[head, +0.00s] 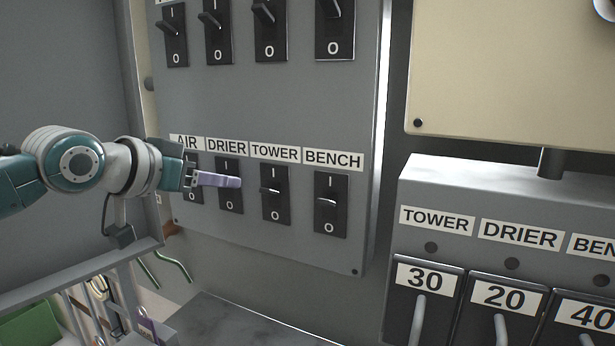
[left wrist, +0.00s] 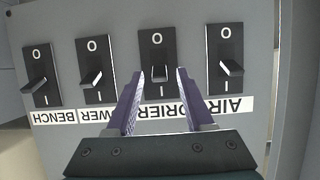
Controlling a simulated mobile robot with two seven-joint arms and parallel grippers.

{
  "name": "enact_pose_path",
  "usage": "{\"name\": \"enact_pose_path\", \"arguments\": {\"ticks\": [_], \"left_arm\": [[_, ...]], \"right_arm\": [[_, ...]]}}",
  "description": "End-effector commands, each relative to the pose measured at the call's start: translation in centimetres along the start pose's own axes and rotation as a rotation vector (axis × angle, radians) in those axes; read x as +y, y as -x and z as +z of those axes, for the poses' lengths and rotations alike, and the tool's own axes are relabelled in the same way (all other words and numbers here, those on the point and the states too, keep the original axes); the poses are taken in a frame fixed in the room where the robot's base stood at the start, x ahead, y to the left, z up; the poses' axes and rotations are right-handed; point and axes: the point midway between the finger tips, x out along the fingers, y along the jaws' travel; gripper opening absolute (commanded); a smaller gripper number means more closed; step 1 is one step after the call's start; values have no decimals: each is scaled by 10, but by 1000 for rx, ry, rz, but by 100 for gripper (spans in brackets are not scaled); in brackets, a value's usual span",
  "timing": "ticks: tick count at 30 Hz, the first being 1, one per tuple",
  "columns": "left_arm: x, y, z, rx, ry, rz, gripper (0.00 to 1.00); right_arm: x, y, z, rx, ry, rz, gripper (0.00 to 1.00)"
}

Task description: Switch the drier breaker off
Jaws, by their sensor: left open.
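The drier breaker (head: 229,198) is a black switch with a white I above and O below, under a DRIER label (head: 227,148) on the grey panel. My left gripper (head: 234,181) is in front of it, and a purple finger covers its lever in the head view. In the left wrist view, turned upside down, the drier breaker (left wrist: 157,48) stands between the two purple fingertips (left wrist: 160,74). The fingers are open, one on each side of its lever. I cannot tell whether they touch it. My right gripper is not in view.
The air breaker (left wrist: 225,50) and tower breaker (head: 275,206) flank it closely, with the bench breaker (head: 330,215) beyond. More breakers form a row above. A second unit (head: 480,180) at the right also has a DRIER label. A rail (head: 75,280) lies below my left arm.

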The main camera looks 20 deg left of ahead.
Motion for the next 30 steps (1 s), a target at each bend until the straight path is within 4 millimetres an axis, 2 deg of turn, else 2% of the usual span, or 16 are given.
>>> {"name": "enact_pose_path", "arguments": {"ticks": [8, 22, 30], "left_arm": [[0, -2, 0, 0, 0, 0, 52], [0, -2, 0, -1, 0, 0, 2], [0, -1, 0, 0, 0, 0, 0]], "right_arm": [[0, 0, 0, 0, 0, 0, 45], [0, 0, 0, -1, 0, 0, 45], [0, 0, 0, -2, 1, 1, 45]]}}
